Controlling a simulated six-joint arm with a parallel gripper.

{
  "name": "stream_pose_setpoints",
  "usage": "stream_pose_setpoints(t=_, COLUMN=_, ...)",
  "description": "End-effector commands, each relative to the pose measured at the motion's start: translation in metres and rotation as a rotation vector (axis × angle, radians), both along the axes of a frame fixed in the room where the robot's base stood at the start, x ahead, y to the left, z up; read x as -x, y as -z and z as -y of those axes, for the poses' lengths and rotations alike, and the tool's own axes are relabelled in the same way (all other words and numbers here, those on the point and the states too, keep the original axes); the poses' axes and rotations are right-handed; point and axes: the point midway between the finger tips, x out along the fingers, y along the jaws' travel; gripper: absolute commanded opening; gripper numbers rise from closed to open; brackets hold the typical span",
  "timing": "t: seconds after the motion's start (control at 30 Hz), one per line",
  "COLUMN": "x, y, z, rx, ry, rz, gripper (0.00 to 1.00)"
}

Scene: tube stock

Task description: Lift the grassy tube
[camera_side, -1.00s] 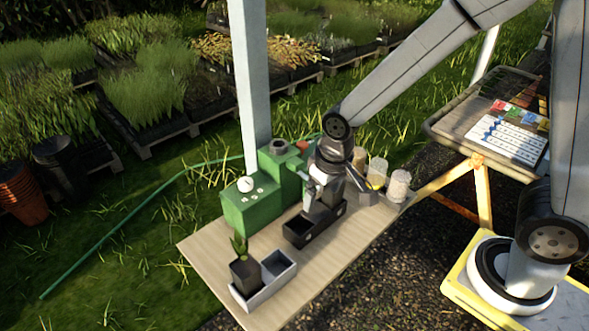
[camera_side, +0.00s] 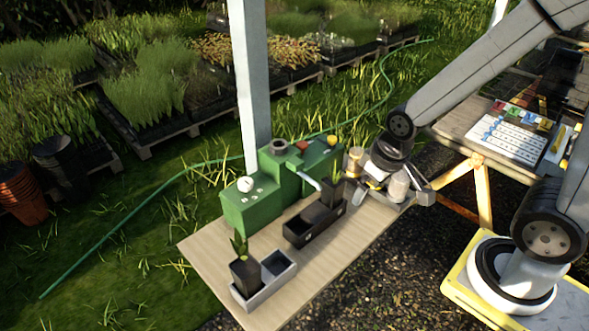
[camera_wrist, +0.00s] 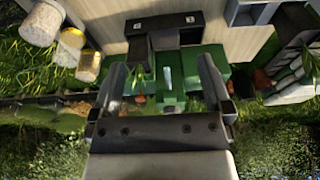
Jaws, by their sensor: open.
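In the side view a whitish tube (camera_side: 398,186) and a golden tube (camera_side: 354,160) show, with my gripper and wrist hiding part of the group.
A black two-slot tray (camera_side: 300,241) holds a potted plant (camera_side: 333,186) in its right slot. A grey tray (camera_side: 262,297) holds another potted plant (camera_side: 245,270). A green machine (camera_side: 250,212) with a spout stands behind. The bench front (camera_side: 345,250) is clear.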

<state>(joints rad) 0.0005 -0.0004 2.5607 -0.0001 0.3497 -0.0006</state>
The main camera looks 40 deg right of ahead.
Motion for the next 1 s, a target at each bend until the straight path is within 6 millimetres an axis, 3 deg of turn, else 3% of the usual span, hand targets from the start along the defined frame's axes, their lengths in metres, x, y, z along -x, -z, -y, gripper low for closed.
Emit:
stream_pose_setpoints(t=0.6, x=-0.004, y=0.0, z=0.001, rx=0.007, ry=-0.029, rz=-0.005, gripper=1.0)
stream_pose_setpoints(t=0.77, x=-0.015, y=0.002, z=0.004, rx=0.031, ry=-0.126, rz=-0.02, gripper=1.0)
stream_pose_setpoints(t=1.0, x=-0.042, y=0.009, z=0.012, rx=0.086, ry=-0.397, rz=-0.063, gripper=1.0)
